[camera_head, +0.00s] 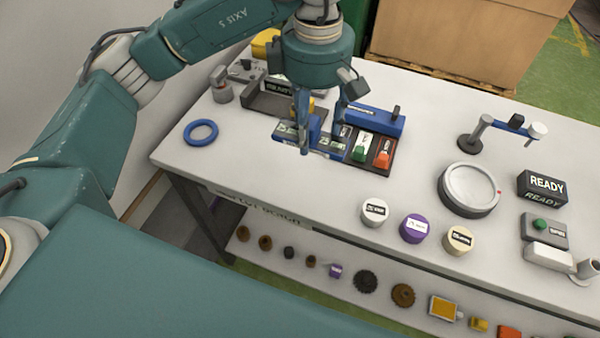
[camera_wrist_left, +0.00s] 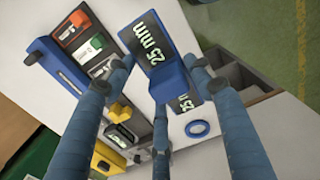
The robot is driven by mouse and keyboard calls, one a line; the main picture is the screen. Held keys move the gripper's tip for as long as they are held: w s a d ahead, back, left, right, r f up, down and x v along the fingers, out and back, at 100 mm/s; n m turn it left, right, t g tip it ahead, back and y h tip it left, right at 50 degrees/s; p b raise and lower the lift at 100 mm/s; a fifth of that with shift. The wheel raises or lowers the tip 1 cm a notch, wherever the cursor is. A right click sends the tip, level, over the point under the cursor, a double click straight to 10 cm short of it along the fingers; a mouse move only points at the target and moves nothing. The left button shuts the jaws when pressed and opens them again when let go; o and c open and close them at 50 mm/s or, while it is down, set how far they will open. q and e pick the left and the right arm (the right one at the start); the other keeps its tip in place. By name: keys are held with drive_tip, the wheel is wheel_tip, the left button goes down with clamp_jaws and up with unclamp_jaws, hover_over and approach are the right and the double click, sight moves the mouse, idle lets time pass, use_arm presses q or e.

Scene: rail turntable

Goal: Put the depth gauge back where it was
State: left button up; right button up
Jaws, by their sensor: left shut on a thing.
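My left gripper (camera_head: 322,138) is shut on a bright blue gauge (camera_head: 315,128) with two labels reading "25 mm". In the left wrist view the gauge (camera_wrist_left: 172,80) sits between the fingers (camera_wrist_left: 165,88), its labelled faces toward the camera. In the head view the gauge is over or just in front of a dark slotted tray (camera_head: 371,163); I cannot tell whether it touches the tray. The tray holds a green block (camera_head: 361,148) and an orange-red block (camera_head: 382,156). Fingers and gauge hide the tray's left part in the head view. My right gripper is not in view.
A long blue box (camera_head: 374,121) with a dark knob stands behind the tray. A blue ring (camera_head: 201,132) lies to the left. Round labelled pots (camera_head: 375,213), a round dial stand (camera_head: 470,188) and a READY sign (camera_head: 542,188) are on the right.

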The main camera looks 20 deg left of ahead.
use_arm(q)
drive_tip(key=p, duration=0.2)
hover_over(310, 185)
wheel_tip(310, 185, down, 12)
drive_tip(key=shift+r, duration=0.25)
drive_tip(key=shift+f, duration=0.5)
wheel_tip(310, 185, down, 3)
drive_tip(key=shift+f+p, duration=0.2)
drive_tip(key=shift+p, duration=0.35)
drive_tip(key=shift+f, duration=0.25)
drive_tip(key=shift+f+b, duration=0.2)
drive_tip(key=shift+b, duration=0.15)
drive_tip(key=o, duration=1)
drive_tip(key=shift+r, duration=0.1)
drive_tip(key=shift+r, duration=0.1)
